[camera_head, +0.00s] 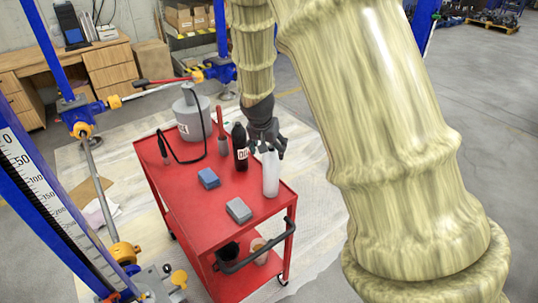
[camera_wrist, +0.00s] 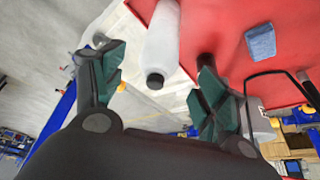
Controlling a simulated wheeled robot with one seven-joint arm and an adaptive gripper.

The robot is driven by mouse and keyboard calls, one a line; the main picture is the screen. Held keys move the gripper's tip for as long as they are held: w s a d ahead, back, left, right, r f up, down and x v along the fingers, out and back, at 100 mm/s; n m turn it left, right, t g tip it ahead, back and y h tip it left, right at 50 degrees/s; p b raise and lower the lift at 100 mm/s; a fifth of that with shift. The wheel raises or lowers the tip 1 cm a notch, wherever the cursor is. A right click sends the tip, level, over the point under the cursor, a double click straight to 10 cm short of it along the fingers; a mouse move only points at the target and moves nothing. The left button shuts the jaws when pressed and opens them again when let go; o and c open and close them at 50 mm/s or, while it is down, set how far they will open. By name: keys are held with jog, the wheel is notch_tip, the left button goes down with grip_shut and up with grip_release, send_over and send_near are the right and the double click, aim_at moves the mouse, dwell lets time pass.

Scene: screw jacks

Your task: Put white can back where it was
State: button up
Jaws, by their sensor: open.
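The white can (camera_head: 270,175) stands upright on the red cart (camera_head: 215,228), near its right edge. In the wrist view the white can (camera_wrist: 163,40) shows with its dark cap pointing toward me. My gripper (camera_head: 268,147) is at the can's top, and its fingers partly hide the cap in the head view. In the wrist view my gripper (camera_wrist: 160,80) is open, with one green-padded finger on each side of the can's capped end. I see clear gaps between the fingers and the can.
A black bottle (camera_head: 240,150) stands close left of the can. A blue block (camera_head: 208,178), a grey block (camera_head: 238,210), a red-handled brush (camera_head: 222,135) and a grey sprayer tank (camera_head: 192,115) are also on the cart. Blue jack frames (camera_head: 60,215) stand at left.

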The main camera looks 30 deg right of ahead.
jog(key=s+a+f+n+y, duration=0.1)
jog(key=s+a+f, duration=0.2)
jog(key=f, duration=0.4)
jog(key=s+a+f+n+g, duration=0.1)
jog(key=s+a+f+n, duration=0.1)
jog(key=s+a+f, duration=0.2)
jog(key=s+a+f+n+y, duration=0.1)
jog(key=s+a+f+n, duration=0.1)
jog(key=s+f, duration=0.4)
jog(key=shift+s+a+f+y, duration=0.1)
jog(key=shift+a+f, duration=0.1)
jog(key=shift+f, duration=0.6)
jog(key=shift+s+a+f+y, duration=0.1)
jog(key=shift+a+f, duration=0.15)
jog(key=shift+f, duration=0.55)
jog(key=shift+s+a+f+y, duration=0.1)
jog(key=shift+a+f, duration=0.1)
jog(key=shift+f, duration=0.6)
jog(key=s+a+f+n, duration=0.1)
jog(key=s+f, duration=0.3)
jog(key=s, duration=0.4)
jog(key=s+a+f+n+g, duration=0.1)
jog(key=s+a+f+n, duration=0.1)
jog(key=s+a+f, duration=0.2)
jog(key=s+a+f+n+y, duration=0.1)
jog(key=s+f, duration=0.4)
jog(key=s, duration=0.6)
jog(key=shift+s+a+f+n+g, duration=0.3)
jog(key=shift+a+g, duration=0.1)
jog(key=shift+a, duration=0.3)
